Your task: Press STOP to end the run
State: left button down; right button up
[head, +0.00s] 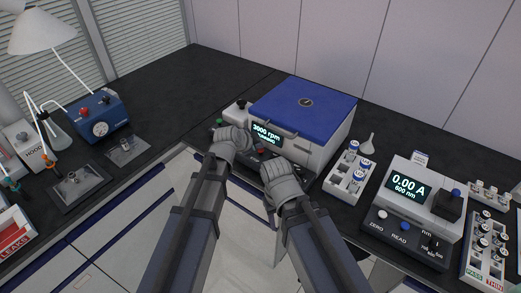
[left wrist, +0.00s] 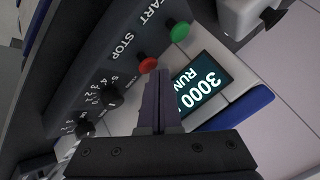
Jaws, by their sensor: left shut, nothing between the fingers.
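The centrifuge (head: 302,108) has a blue lid, which is closed, and a lit display (head: 266,134) reading 3000 rpm with a running line under it. In the left wrist view the red STOP button (left wrist: 147,65) stands on the sloped dark panel, beside the green START button (left wrist: 179,31). My left gripper (left wrist: 158,88) is shut and empty, its tips close to the red button; I cannot tell whether they touch. In the head view my left gripper (head: 240,140) covers part of the panel. My right gripper (head: 278,178) is in front of the centrifuge; its fingers are not clear.
Two dark knobs (left wrist: 111,96) sit along the panel from STOP. A white tube rack (head: 346,182) and a photometer (head: 415,200) stand right of the centrifuge. A blue box with a gauge (head: 97,118) and a lamp are at left. The bench behind the blue box is clear.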

pick_arm(q)
jog(key=shift+f+b, duration=0.75)
jog(key=shift+f, duration=0.1)
dwell(0.5)
jog(key=shift+r, duration=0.2)
jog(key=shift+r+p, duration=1.15)
jog(key=shift+p, duration=0.2)
notch_tip(320, 180, up, 5)
jog(key=p, duration=0.5)
jog(key=shift+r, duration=0.1)
